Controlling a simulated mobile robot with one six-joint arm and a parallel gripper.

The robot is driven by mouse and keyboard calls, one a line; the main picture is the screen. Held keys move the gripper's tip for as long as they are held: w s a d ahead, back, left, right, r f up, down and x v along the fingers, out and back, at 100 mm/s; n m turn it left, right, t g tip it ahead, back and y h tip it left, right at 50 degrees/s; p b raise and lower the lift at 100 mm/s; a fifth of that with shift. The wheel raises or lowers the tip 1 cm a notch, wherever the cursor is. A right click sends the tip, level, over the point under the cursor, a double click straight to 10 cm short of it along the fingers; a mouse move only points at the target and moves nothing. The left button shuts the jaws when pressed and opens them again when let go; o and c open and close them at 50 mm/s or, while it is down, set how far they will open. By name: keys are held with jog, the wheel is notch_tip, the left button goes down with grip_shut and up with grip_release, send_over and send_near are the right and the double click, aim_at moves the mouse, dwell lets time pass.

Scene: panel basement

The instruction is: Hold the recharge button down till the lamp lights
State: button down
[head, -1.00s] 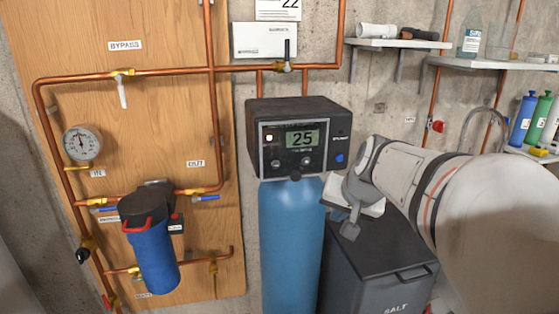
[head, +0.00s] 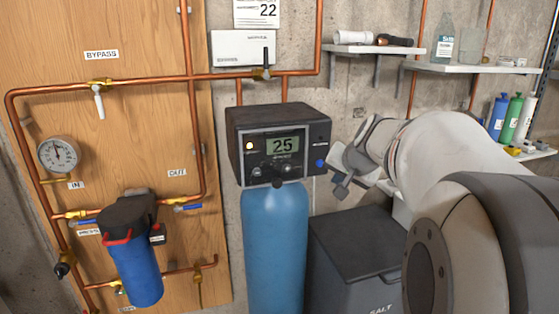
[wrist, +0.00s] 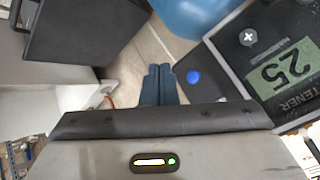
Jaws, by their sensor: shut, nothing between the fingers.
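The softener control head (head: 279,143) is a dark box on a blue tank (head: 275,245). Its display (head: 283,146) reads 25. My gripper (head: 339,188) is shut and empty, just right of and below the button. In the wrist view, my shut fingertips (wrist: 160,68) lie beside the blue button (wrist: 193,77), with a gap in the picture; whether they touch the panel cannot be told.
A dark salt bin (head: 360,258) stands below my gripper, right of the tank. Copper pipes, a gauge (head: 58,154) and a blue filter (head: 139,272) are on the wooden board at left. Shelves (head: 480,68) with bottles are at right.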

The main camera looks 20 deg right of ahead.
aim_at(320, 164)
jog(key=w+p, duration=0.2)
jog(key=w, duration=0.4)
jog(key=shift+a, duration=0.15)
dwell(0.8)
jog(key=shift+w, duration=0.15)
dwell(1.0)
jog(key=shift+w, duration=0.35)
jog(key=shift+w, duration=0.4)
dwell(3.0)
jog(key=shift+s, duration=0.1)
jog(key=shift+s+b, duration=0.35)
jog(key=shift+s, duration=0.4)
